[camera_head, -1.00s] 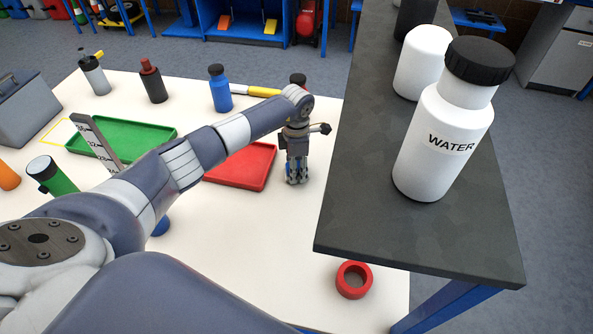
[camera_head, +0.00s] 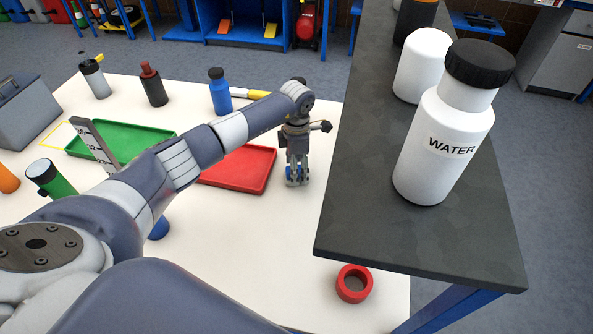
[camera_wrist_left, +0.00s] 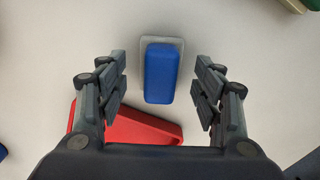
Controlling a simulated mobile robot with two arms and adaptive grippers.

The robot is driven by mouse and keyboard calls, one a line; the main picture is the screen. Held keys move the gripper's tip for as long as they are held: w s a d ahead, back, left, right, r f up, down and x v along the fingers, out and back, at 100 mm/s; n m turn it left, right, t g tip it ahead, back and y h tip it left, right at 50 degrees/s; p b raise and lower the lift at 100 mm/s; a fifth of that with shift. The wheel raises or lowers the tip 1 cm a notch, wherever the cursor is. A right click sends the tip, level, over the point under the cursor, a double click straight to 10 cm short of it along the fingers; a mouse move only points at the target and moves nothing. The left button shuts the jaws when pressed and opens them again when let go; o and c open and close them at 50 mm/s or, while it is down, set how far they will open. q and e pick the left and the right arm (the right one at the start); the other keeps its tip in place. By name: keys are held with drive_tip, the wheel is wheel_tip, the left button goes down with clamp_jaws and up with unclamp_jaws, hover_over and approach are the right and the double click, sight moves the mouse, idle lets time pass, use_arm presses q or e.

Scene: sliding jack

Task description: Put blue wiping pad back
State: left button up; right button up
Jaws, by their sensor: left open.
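The blue wiping pad (camera_wrist_left: 160,72) shows in the left wrist view as a blue block with a light grey layer, lying on the white table. My left gripper (camera_wrist_left: 160,85) is open, with its fingers on either side of the pad and gaps between them and it. In the head view my left gripper (camera_head: 297,182) points down at the table, just right of the red tray (camera_head: 262,172); a little blue shows at its fingers, and the pad is mostly hidden. My right gripper is not in view.
A green tray (camera_head: 125,135), a blue bottle (camera_head: 220,92) and a red ring (camera_head: 354,284) are on the white table.

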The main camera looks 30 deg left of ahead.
use_arm(q)
wheel_tip(320, 180, up, 10)
drive_tip(key=b, duration=0.2)
drive_tip(key=shift+s, duration=0.15)
idle(0.4)
